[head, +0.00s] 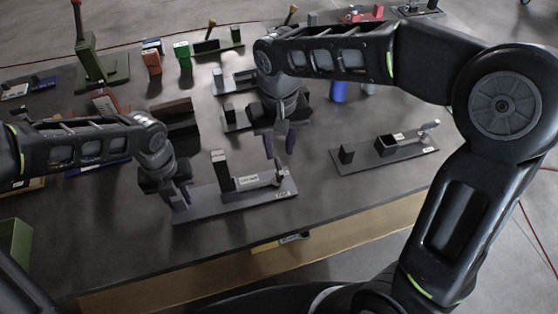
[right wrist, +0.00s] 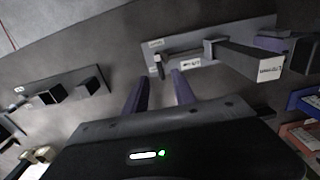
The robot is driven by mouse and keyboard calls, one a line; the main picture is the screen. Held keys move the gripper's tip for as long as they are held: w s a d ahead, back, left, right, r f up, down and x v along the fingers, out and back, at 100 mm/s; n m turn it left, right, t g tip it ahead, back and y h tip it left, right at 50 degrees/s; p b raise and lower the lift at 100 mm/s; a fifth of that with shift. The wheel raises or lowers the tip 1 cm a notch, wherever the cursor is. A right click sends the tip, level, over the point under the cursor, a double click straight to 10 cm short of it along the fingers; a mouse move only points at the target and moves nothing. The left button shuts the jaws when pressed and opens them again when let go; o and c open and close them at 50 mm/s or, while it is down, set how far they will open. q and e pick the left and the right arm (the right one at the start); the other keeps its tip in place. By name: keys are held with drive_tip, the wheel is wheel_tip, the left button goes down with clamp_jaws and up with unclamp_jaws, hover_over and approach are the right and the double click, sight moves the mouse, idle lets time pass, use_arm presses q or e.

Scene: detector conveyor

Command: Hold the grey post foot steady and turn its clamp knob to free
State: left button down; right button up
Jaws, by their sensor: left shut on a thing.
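The grey post foot (head: 205,206) is a long flat plate near the table's front edge, with a dark upright post (head: 222,170) on it. In the right wrist view the plate (right wrist: 262,98) lies ahead of the fingers. A small light clamp knob (head: 280,177) is at the plate's right end, beside white labels whose words I cannot read surely. My left gripper (head: 181,198) is shut at the plate's left end; its exact contact is partly hidden. My right gripper (head: 280,152) is open and empty above the knob end; its spread fingers show in the right wrist view (right wrist: 158,88).
Another dark plate with a block and lever (head: 385,152) lies to the right. Dark fixtures (head: 237,118) stand behind. A green post stand (head: 100,68), orange block (head: 152,61) and green block (head: 183,53) are farther back. The table front between the two plates is clear.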

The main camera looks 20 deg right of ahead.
sight(279, 166)
wheel_tip(279, 166, down, 6)
drive_tip(key=shift+f, duration=0.15)
drive_tip(key=shift+c, duration=0.3)
clamp_jaws()
idle(0.4)
